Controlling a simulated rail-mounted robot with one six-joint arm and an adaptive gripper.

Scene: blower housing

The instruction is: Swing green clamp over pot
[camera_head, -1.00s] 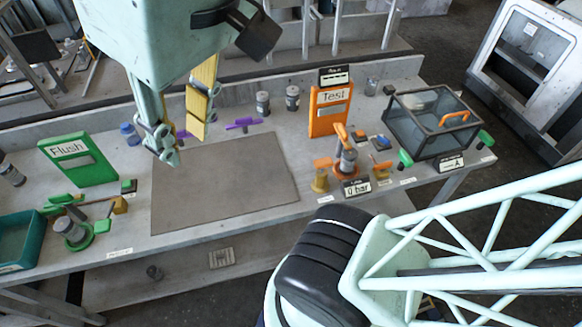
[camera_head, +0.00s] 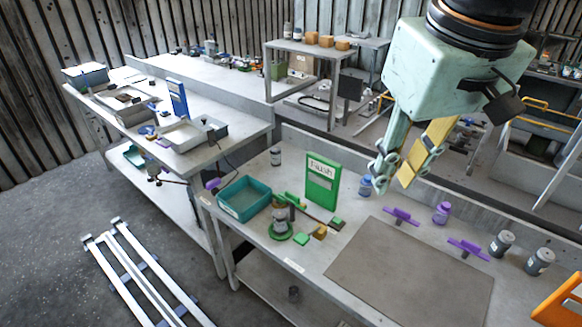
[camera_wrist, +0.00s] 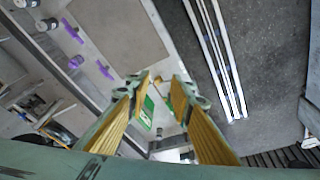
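The grey pot (camera_head: 281,217) stands upright on a round green base near the left end of the workbench, below the green "Flush" board (camera_head: 321,182). The green clamp (camera_head: 294,200) shows close behind the pot, with a dark bar running right from it; I cannot tell whether it reaches over the pot. My gripper (camera_head: 393,183) is open and empty, above the bench and to the right of the pot and board. Its two fingers stand apart in the wrist view (camera_wrist: 163,88). The pot and clamp are not clear in that view; a green patch shows between the fingers.
A teal tray (camera_head: 244,199) lies left of the pot. A green block (camera_head: 302,239) and a yellow block (camera_head: 319,232) sit right of it. The brown mat (camera_head: 410,275) is bare. Purple holders (camera_head: 401,217), jars and an orange board (camera_head: 560,302) stand further right.

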